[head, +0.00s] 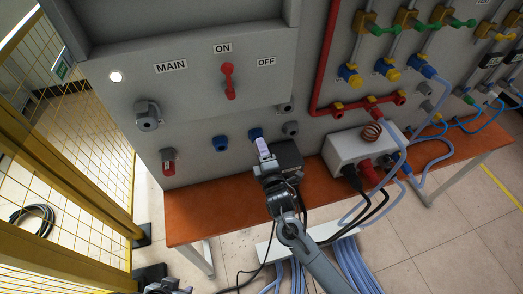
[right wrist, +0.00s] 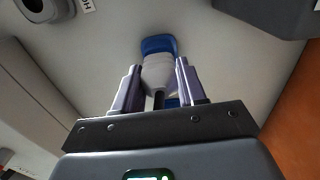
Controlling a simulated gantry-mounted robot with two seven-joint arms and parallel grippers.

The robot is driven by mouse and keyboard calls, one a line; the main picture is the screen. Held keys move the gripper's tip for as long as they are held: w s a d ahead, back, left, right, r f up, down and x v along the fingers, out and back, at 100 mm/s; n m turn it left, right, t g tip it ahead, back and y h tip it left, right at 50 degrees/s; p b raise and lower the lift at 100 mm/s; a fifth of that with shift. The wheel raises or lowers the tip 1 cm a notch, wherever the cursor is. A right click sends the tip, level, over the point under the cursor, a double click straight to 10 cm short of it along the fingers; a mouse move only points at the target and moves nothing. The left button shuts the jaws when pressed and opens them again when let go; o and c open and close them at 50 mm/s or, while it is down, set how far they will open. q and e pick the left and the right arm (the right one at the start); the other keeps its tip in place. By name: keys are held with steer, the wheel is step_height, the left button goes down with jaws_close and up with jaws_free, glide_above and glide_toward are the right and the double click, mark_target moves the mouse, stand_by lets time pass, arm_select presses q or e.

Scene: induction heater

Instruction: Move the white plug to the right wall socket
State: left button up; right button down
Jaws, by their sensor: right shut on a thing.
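The white plug (right wrist: 157,72) shows in the right wrist view between the two fingers of my right gripper (right wrist: 155,88), which is shut on it. A blue wall socket (right wrist: 158,44) is right behind the plug's far end. In the head view my right gripper (head: 262,148) is at the right one of two blue wall sockets (head: 255,134), with its fingers hiding most of the plug. I cannot tell whether the plug is seated or only close to it. The left blue wall socket (head: 220,143) has no plug in it. A grey part (head: 168,286) at the bottom edge may be my left gripper.
The grey panel carries a red plug or socket (head: 168,162) and a red main switch (head: 228,82). A black box (head: 288,158) and a white box with a copper coil (head: 352,147) stand on the orange table (head: 215,203). Cables hang at the right. A yellow fence (head: 75,170) stands left.

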steer(key=shift+w+a+b, duration=0.15)
steer(key=shift+w+b, duration=0.2)
steer(key=shift+w, duration=0.15)
steer(key=c, duration=0.6)
jaws_free()
steer(key=shift+o, duration=0.2)
